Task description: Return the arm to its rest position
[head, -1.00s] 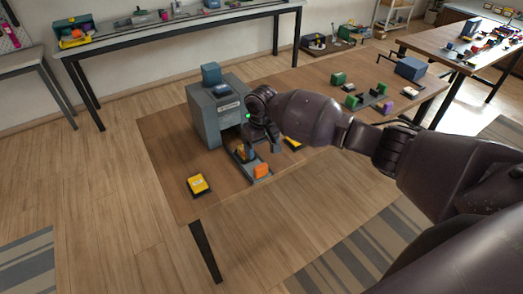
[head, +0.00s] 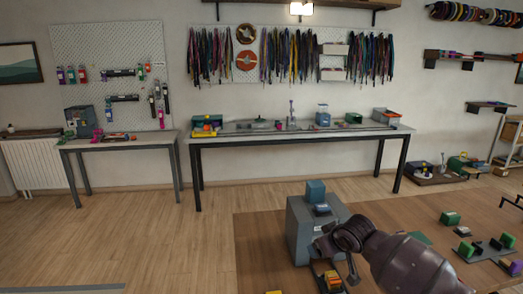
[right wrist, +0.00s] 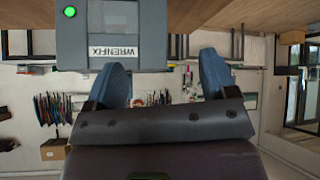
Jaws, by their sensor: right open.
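My right arm comes in from the lower right in the head view. Its gripper (head: 350,274) is beside the front right of the grey machine (head: 301,242) on the wooden table. In the right wrist view the two blue fingers (right wrist: 163,82) are apart with nothing between them. The machine's grey front (right wrist: 112,36), with a WRENFIX label and a lit green light, is just beyond the fingers. My left gripper is not in view.
The wooden table (head: 262,243) carries an orange and yellow piece (head: 331,281) close below the gripper and green blocks (head: 451,219) at the right. A long workbench (head: 285,136) stands along the wall. Floor to the left is clear.

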